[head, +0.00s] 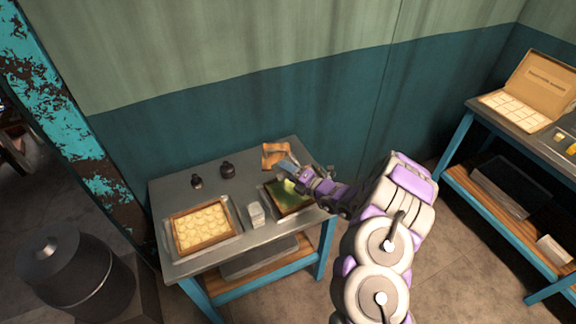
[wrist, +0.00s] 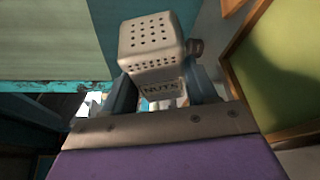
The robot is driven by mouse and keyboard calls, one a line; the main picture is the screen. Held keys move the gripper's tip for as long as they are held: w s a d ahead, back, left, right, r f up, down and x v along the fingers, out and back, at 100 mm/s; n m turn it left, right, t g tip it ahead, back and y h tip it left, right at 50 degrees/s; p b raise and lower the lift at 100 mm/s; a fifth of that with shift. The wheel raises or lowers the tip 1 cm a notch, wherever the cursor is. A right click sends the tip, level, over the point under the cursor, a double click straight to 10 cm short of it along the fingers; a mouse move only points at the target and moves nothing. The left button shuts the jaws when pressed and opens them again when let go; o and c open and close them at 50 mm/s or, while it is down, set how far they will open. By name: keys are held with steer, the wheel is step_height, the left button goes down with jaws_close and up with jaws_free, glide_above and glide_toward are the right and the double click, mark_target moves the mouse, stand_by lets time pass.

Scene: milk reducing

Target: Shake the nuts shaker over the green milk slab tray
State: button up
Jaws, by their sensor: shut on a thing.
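The nuts shaker (wrist: 152,62) is a pale metal box with a perforated top and a "NUTS" label. In the wrist view it sits between my gripper's two fingers (wrist: 160,98), which are shut on it. The green milk slab tray (head: 288,197) has a brown frame and lies at the right end of the table. Its green surface and frame also show at the right of the wrist view (wrist: 283,65), beside the shaker. In the head view my gripper (head: 286,168) is above the tray's back edge and hides part of it; the shaker is hard to make out there.
The grey table (head: 190,259) also holds a tray of cream slabs (head: 202,226), a small white container (head: 256,214), two dark pots (head: 227,170) (head: 196,182) and an orange-brown object (head: 274,152) by my gripper. A second table (head: 490,112) stands right; a dark barrel (head: 75,275) stands left.

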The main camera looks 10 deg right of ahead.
mark_target(289, 197)
step_height(289, 197, down, 3)
steer(key=shift+f+m+y+b, duration=0.1)
steer(key=shift+m+y+b, duration=0.4)
steer(key=shift+m+b, duration=0.55)
steer(key=f+m+b, duration=0.1)
steer(key=b, duration=0.1)
steer(key=f+m+t+b, duration=0.1)
steer(key=m+b, duration=0.1)
steer(key=shift+a+f+t, duration=0.2)
steer(key=shift+f+t, duration=0.05)
steer(key=shift+t, duration=0.05)
steer(key=shift+d+f+m+y+b, duration=0.15)
steer(key=shift+f+m+y+b, duration=0.3)
steer(key=shift+m+b, duration=0.55)
